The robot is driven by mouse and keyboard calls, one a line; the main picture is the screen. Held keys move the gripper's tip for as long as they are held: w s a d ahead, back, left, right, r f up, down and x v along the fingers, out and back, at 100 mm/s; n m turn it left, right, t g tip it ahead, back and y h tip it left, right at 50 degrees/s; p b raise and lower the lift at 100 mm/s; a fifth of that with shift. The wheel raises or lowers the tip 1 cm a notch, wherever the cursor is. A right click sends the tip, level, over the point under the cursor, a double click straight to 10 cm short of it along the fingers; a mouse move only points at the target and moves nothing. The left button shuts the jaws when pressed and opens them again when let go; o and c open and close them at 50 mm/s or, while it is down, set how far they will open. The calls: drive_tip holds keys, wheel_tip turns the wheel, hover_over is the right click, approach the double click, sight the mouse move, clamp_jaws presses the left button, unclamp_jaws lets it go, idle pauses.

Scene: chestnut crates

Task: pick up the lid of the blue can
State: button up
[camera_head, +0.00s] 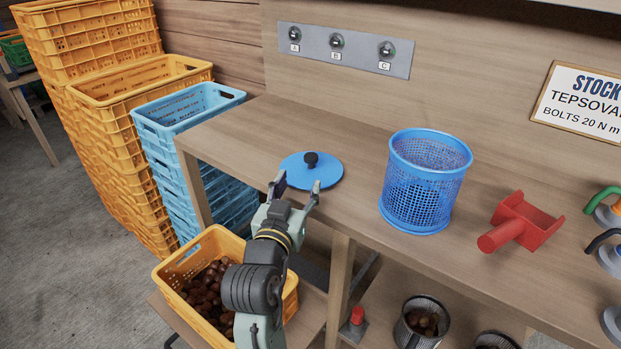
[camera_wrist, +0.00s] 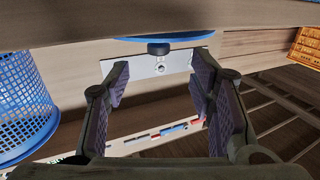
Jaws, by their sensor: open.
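The flat round blue lid (camera_head: 325,174) lies on the wooden workbench, with its black knob (camera_head: 311,159) standing up in the middle. The blue mesh can (camera_head: 420,185) stands upright and uncovered to the right of the lid. My gripper (camera_head: 297,188) is open and empty at the near edge of the lid, its two fingers pointing towards the knob. In the wrist view, which looks upside down, the lid (camera_wrist: 182,36) and knob (camera_wrist: 158,49) show beyond the gap between the fingers. The can (camera_wrist: 20,105) is at the left there. Nothing is between the fingers.
A red scoop (camera_head: 518,222) lies right of the can. A metal plate with labelled knobs (camera_head: 345,48) is on the back wall. Blue crates (camera_head: 165,125) stand by the bench's left end. A yellow chestnut crate (camera_head: 228,237) sits below. The bench between lid and can is clear.

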sight(309, 161)
drive_tip(key=shift+w+d+f+b, duration=0.2)
drive_tip(key=shift+w+b, duration=0.3)
drive_tip(key=shift+b, duration=0.55)
drive_tip(key=shift+w+d+r+p, duration=0.1)
drive_tip(key=shift+w+r+p, duration=0.15)
drive_tip(key=shift+w, duration=0.25)
drive_tip(key=shift+w+d+r+p, duration=0.1)
drive_tip(key=shift+w+r+p, duration=0.1)
drive_tip(key=shift+w, duration=0.25)
drive_tip(key=p+x, duration=0.2)
drive_tip(key=x, duration=0.3)
drive_tip(key=shift+w+d+r+p, duration=0.1)
drive_tip(key=shift+w+r+p, duration=0.1)
drive_tip(key=shift+p, duration=0.15)
drive_tip(key=shift+w+d+f, duration=0.1)
drive_tip(key=shift+w+f, duration=0.05)
drive_tip(key=shift+w, duration=0.3)
clamp_jaws()
